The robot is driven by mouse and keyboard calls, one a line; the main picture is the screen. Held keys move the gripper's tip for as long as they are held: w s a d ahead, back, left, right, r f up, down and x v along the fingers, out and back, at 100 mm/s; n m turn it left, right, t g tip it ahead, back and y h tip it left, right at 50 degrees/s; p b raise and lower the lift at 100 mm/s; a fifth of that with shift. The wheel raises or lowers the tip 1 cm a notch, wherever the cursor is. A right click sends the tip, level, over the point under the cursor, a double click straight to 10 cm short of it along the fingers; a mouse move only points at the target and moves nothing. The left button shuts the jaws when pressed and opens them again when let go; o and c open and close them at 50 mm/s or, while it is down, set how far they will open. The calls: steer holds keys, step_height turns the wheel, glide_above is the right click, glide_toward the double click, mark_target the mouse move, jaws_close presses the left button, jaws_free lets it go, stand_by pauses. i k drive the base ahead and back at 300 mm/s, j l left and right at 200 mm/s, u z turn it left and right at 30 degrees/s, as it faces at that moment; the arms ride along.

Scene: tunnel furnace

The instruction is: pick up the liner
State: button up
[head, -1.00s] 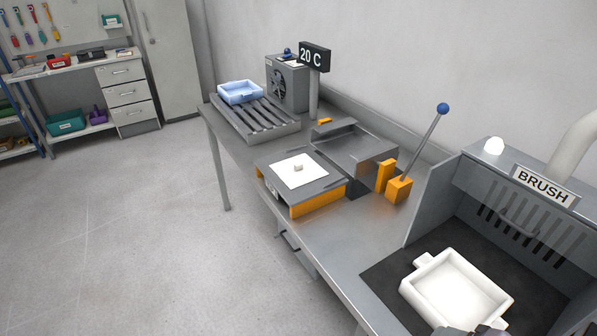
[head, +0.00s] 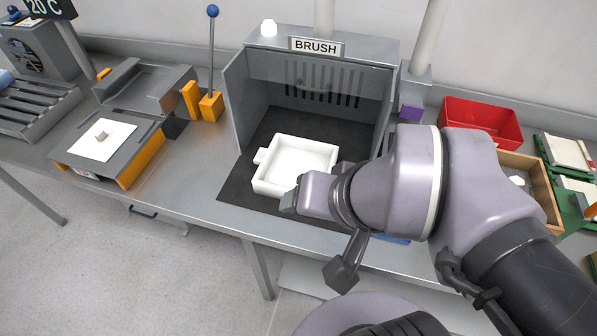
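No sheet in view is plainly marked as the liner. One candidate is a flat white square (head: 103,138) with a small pale lump on it, on the grey and orange box at left. Others are white flat pieces (head: 565,151) in a green holder at the far right. My gripper (head: 316,186) is at the front right edge of a white square tray (head: 270,186) in the brush booth. Grey finger parts show on both sides of my wrist, which hides the space between them. I cannot tell whether it holds the tray.
The brush booth (head: 238,105) has side walls around a dark mat. A lever with a blue knob (head: 212,11) stands left of it. A red bin (head: 482,118) and a wooden box (head: 548,185) are at right, partly behind my arm. The bench front left of the booth is clear.

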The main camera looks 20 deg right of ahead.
mark_target(100, 143)
steer(key=i+j, duration=0.15)
steer(key=j, duration=0.25)
steer(key=i+j+z, duration=0.1)
steer(key=j, duration=0.3)
steer(key=i+j, duration=0.25)
steer(key=j, duration=0.2)
steer(key=i+j+z, duration=0.15)
steer(key=j, duration=0.25)
steer(key=i+j, duration=0.1)
steer(key=j, duration=0.3)
steer(key=i+j+z, duration=0.1)
steer(key=j, duration=0.35)
steer(key=i+j, duration=0.15)
steer(key=j, duration=0.3)
steer(key=i+j+z, duration=0.1)
steer(key=j, duration=0.35)
